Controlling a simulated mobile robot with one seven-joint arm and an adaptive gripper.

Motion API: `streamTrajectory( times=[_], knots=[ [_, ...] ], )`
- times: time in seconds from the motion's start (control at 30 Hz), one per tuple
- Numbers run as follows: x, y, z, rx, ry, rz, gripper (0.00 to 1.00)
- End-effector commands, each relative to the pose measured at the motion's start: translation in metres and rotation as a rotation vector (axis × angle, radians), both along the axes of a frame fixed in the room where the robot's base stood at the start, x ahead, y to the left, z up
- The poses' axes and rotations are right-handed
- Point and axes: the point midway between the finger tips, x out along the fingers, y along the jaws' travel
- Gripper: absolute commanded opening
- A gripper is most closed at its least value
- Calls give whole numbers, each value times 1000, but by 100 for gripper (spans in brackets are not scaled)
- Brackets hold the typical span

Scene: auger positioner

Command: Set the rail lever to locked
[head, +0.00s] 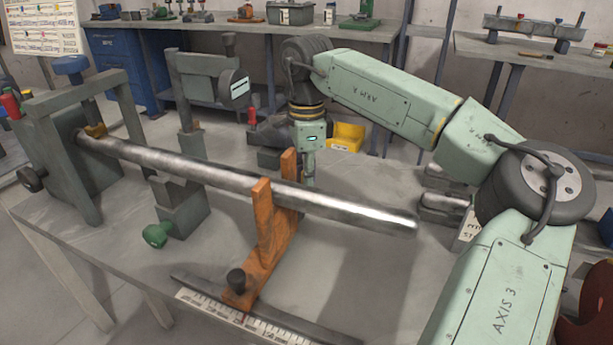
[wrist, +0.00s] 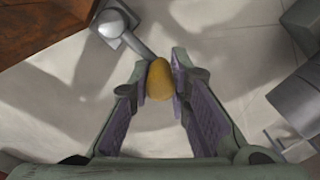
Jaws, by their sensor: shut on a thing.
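The rail lever appears in the wrist view as a short grey arm (wrist: 136,45) running from a square pivot block (wrist: 111,22) to a yellow-orange knob (wrist: 159,82). My gripper (wrist: 160,72) has its two purple-padded fingers on either side of this knob and is shut on it. In the head view my gripper (head: 308,172) points down just behind the long steel bar (head: 345,208) and the orange support (head: 270,235). There the lever and its knob are hidden behind the support and bar.
The bar runs from a grey frame (head: 90,160) at left across the orange support. A grey stand with a green knob (head: 157,234) is left of the support. A ruler strip (head: 240,318) lies at the front edge. Bare table shows right of the bar. Grey blocks (wrist: 302,100) stand right in the wrist view.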

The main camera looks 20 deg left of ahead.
Motion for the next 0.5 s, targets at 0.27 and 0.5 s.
streamTrajectory(
  times=[0.27, 0.5],
  knots=[
    [1, 8, 5, 0, 1, 115, 0],
    [2, 12, 0, 0, -1, 198, 0]
  ],
)
